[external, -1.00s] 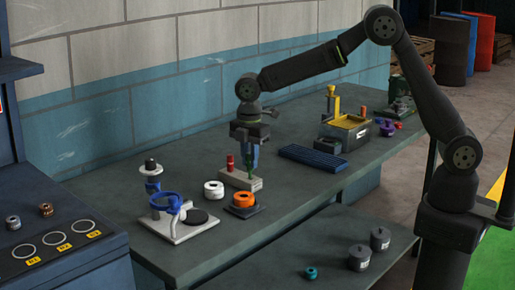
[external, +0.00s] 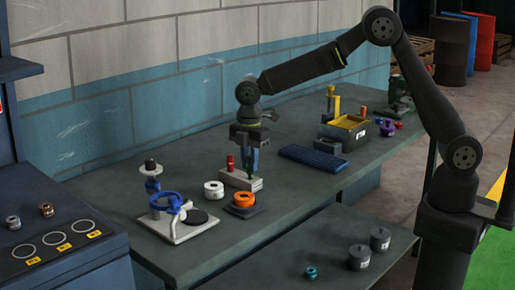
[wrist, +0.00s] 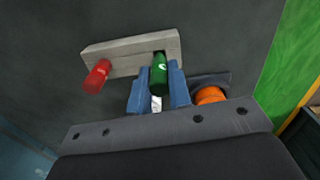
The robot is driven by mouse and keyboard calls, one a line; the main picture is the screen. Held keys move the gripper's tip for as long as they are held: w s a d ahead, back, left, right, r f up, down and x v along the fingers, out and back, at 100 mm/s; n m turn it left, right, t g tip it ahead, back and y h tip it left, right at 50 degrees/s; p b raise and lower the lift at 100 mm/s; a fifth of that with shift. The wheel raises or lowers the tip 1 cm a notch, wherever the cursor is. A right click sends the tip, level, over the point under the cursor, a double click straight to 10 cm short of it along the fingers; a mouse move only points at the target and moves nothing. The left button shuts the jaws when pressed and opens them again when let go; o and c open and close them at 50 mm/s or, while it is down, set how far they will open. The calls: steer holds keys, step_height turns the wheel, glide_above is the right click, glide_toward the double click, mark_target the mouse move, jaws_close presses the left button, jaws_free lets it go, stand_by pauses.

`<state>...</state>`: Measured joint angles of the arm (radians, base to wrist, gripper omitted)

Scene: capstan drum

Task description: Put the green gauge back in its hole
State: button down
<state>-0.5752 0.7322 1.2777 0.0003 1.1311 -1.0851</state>
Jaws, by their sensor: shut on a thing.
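The green gauge (wrist: 159,76) is held between the blue fingers of my gripper (wrist: 158,88), which are shut on it. In the external view my gripper (external: 251,171) is low over the right end of a pale grey block (external: 236,180). The block also shows in the wrist view (wrist: 128,56), with a dark hole opening at its right part, right at the far end of the green gauge. I cannot tell whether the gauge's tip is in the hole or just over it. A red gauge (wrist: 97,77) stands in the block's left part; it also shows in the external view (external: 230,162).
An orange ring (external: 243,199) on a dark base sits close in front of the block. A white spool (external: 213,189) and a stand with a blue ring (external: 169,201) are to the left. A blue ribbed tray (external: 312,158) and a yellow-topped box (external: 346,128) lie to the right.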

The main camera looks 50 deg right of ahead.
steer(key=shift+f, duration=0.7)
stand_by(0.6)
steer(key=c, duration=1.3)
jaws_free()
steer(key=shift+o, duration=0.2)
steer(key=shift+r, duration=0.1)
step_height(320, 180, up, 17)
steer(key=shift+r, duration=0.15)
step_height(320, 180, down, 18)
steer(key=shift+r, duration=0.25)
steer(key=shift+r, duration=0.2)
